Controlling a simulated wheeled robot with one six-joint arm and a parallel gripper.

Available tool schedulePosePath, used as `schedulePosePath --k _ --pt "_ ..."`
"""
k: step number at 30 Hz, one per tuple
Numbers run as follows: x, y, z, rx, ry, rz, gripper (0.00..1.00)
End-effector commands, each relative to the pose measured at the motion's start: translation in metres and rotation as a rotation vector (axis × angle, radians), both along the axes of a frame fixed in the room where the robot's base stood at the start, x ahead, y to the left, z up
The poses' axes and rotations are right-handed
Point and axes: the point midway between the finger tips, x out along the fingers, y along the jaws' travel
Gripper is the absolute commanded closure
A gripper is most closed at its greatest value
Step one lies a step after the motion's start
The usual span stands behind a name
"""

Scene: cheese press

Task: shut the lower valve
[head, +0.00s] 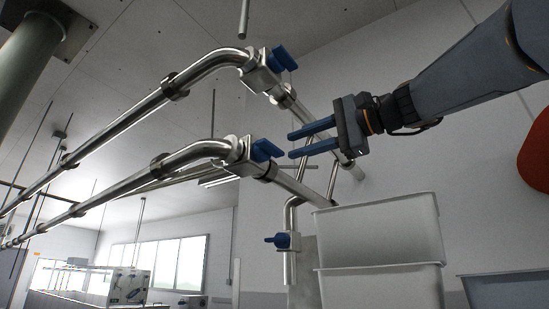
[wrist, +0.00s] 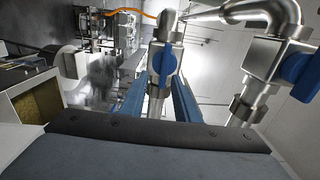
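Two steel pipes run side by side, each with a blue-handled valve. The upper pipe's valve (head: 282,57) is at top centre. The lower pipe's valve (head: 266,150) is just left of my gripper (head: 291,144). A third, small blue-handled valve (head: 280,240) sits on a thin vertical pipe below. My gripper is open, its blue fingers pointing at the lower pipe's valve. In the wrist view, one blue valve handle (wrist: 165,65) shows between and beyond the fingers, lengthwise along its pipe. Another blue handle (wrist: 301,68) is at right. I see no clear contact with a handle.
White stacked tubs (head: 378,235) stand below my gripper. A thick grey-green column (head: 28,65) is at upper left, and a red rounded object (head: 536,155) is at the right edge. The wall behind my gripper is bare.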

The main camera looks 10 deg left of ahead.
Motion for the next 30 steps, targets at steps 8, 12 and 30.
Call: schedulePosePath --k 8,12,30 --pt "0.003 0.031 0.010 0.012 -0.005 0.019 0.71" --pt "0.012 0.051 0.010 0.012 -0.005 0.017 0.71" --pt "0.024 0.073 0.007 0.011 -0.007 0.010 0.78"
